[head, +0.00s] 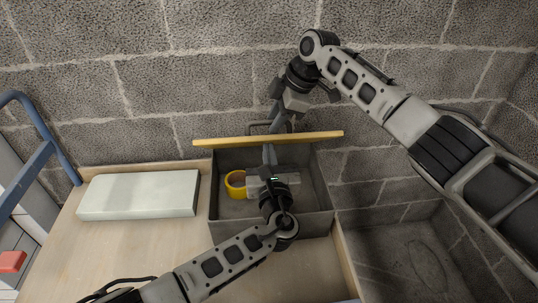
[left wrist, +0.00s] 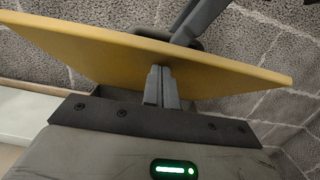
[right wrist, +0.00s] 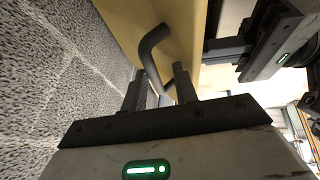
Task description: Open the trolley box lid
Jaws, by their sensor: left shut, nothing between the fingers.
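The trolley box (head: 228,224) is a grey open-topped box set in the wooden top. Its yellow lid (head: 220,142) stands raised at the back edge, seen nearly edge-on; its broad face fills the upper left wrist view (left wrist: 90,48). A dark bar handle (right wrist: 146,48) is on the lid's far side. My left gripper (head: 268,150) is over the box with closed, empty fingers, their tips at or against the lid's inner face (left wrist: 161,72). My right gripper (head: 277,122) is behind the lid, fingers apart beside the handle; whether they touch it is unclear.
A yellow ring-shaped roll (head: 235,184) lies in the box. A white block (head: 138,194) lies on the wooden top (head: 110,250) to the left. A blue rail (head: 45,150) is at far left. A block wall (head: 150,100) stands close behind the lid.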

